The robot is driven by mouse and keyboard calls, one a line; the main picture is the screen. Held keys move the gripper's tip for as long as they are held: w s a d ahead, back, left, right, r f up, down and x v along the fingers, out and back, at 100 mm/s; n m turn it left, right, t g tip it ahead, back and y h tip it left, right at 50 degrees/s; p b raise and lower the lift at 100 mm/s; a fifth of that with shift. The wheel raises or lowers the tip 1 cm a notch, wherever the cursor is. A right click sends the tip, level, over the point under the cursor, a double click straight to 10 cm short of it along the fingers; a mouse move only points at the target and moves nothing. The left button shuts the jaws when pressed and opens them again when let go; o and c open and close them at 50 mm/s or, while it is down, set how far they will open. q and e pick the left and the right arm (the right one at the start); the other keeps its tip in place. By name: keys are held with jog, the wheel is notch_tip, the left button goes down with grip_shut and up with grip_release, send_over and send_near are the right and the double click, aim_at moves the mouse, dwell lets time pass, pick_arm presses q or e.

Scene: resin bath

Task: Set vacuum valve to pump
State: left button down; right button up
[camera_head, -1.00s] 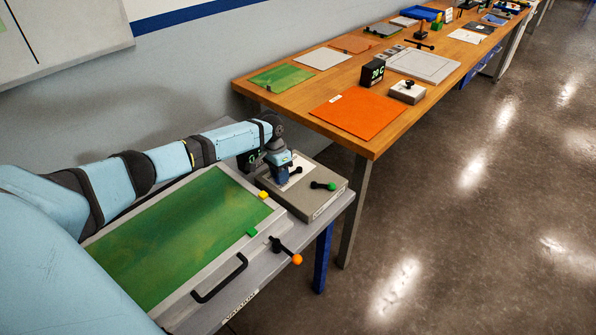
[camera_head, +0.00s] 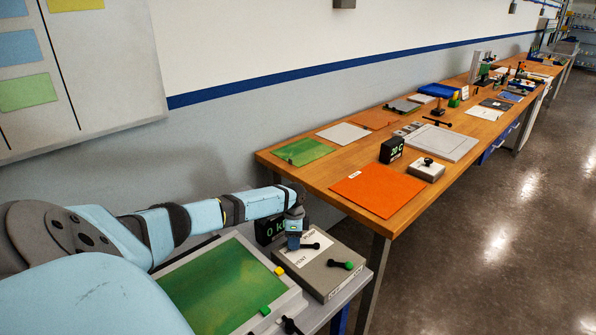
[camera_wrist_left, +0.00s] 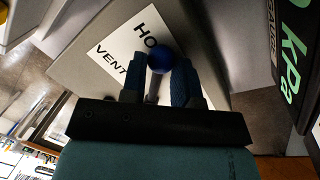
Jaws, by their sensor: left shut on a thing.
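In the left wrist view the label plate (camera_wrist_left: 122,50) shows "VENT" and part of a word starting "HO". A blue knob (camera_wrist_left: 159,60) on a pale stem sits over the plate, between the fingers of my left gripper (camera_wrist_left: 158,78). In the head view my left gripper (camera_head: 294,244) points down at the plate and hides the knob. The lever's exact pointing is hard to tell. My right gripper does not show.
A black display (camera_head: 270,230) reading "0 k" stands just behind the box; "kPa" shows in the wrist view (camera_wrist_left: 292,70). A framed green panel (camera_head: 222,285) lies left. The wooden bench (camera_head: 330,172) extends beyond.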

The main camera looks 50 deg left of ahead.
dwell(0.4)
pick_arm(q)
jog(key=c, duration=1.2)
grip_release()
jog(key=shift+o, duration=0.2)
notch_tip(320, 180, up, 14)
jog(key=w+a, duration=0.2)
jog(key=shift+f, duration=0.25)
